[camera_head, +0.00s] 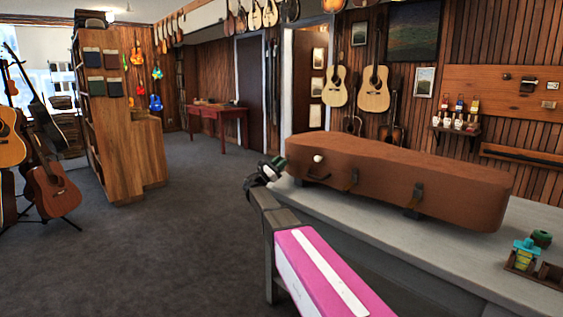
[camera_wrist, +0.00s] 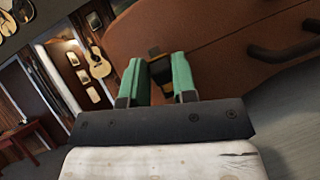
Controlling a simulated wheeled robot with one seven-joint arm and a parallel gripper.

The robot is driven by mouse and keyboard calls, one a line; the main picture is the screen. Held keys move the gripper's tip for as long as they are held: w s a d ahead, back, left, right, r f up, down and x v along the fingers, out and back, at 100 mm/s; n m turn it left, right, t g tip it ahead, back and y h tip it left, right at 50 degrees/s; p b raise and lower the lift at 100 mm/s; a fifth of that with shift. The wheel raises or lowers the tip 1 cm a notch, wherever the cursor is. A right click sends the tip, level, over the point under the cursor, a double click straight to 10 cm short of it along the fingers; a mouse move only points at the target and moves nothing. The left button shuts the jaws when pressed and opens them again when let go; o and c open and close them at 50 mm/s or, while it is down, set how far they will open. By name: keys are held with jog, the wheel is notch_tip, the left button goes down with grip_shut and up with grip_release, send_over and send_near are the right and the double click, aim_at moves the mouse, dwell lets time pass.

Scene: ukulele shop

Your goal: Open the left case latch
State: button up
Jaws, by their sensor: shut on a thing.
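The brown case (camera_head: 450,190) lies closed on the grey counter, and its brown side also fills much of the wrist view (camera_wrist: 225,50). My gripper (camera_head: 277,164) is at the left end of the case. In the wrist view, its two green fingers (camera_wrist: 157,64) stand on either side of a small dark and brass latch (camera_wrist: 162,76), shut on it. In the head view, the gripper hides this latch. A dark curved handle (camera_wrist: 285,48) is to the right in the wrist view.
The grey counter (camera_head: 530,215) has a wooden tray (camera_head: 540,272) with small teal and green items at its right. A wooden shelf unit (camera_head: 125,150) and guitars on stands (camera_head: 50,185) are at the left. The carpet (camera_head: 170,240) between is clear.

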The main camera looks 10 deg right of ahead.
jog(key=shift+s+f+m+g+h, duration=0.35)
jog(key=shift+f+m+h, duration=0.2)
jog(key=shift+h, duration=0.55)
jog(key=o, duration=0.8)
jog(key=shift+d, duration=0.1)
jog(key=v, duration=1)
jog(key=shift+a+f, duration=0.25)
jog(key=shift+f, duration=0.1)
